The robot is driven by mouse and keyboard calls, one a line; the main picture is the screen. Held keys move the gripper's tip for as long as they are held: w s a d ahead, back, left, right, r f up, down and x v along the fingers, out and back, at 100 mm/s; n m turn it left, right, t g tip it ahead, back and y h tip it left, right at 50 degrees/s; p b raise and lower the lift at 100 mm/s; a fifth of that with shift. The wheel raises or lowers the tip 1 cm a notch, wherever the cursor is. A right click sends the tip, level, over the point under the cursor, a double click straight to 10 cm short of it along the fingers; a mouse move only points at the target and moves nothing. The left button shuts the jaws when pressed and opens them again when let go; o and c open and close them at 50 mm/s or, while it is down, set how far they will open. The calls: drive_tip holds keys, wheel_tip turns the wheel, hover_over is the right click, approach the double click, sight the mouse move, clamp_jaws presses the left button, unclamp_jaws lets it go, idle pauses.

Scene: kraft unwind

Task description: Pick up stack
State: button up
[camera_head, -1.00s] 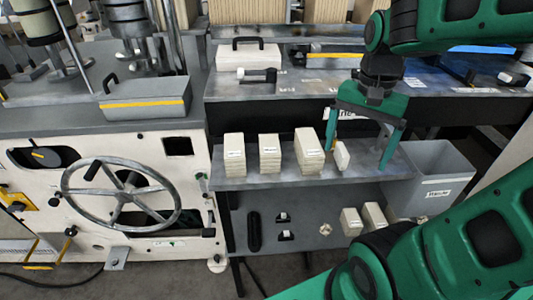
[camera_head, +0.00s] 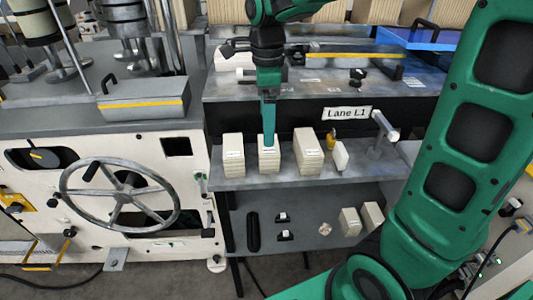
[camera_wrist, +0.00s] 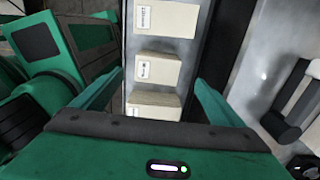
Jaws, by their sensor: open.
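Three cream paper stacks stand in a row on the grey shelf: a left stack (camera_head: 233,156), a middle stack (camera_head: 269,161) and a taller right stack (camera_head: 307,154). Each has a small label. My gripper (camera_head: 268,140) points down over the middle stack, with one green finger seen edge-on at its top. Whether it touches cannot be told. In the wrist view, the fingers of my gripper (camera_wrist: 158,85) are spread wide and hold nothing. Stacks show between and beyond them, the lowest one (camera_wrist: 155,101) partly hidden by the gripper body.
A narrow white block (camera_head: 341,156) and a yellow item (camera_head: 331,140) stand right of the stacks. A grey post with a white handle (camera_head: 384,127) rises farther right. The machine table (camera_head: 330,84) is behind; the lower shelf (camera_head: 305,205) holds more small blocks.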

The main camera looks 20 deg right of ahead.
sight(268, 154)
drive_tip(key=shift+s+f, duration=0.2)
drive_tip(key=shift+f, duration=4)
drive_tip(key=c, duration=1.2)
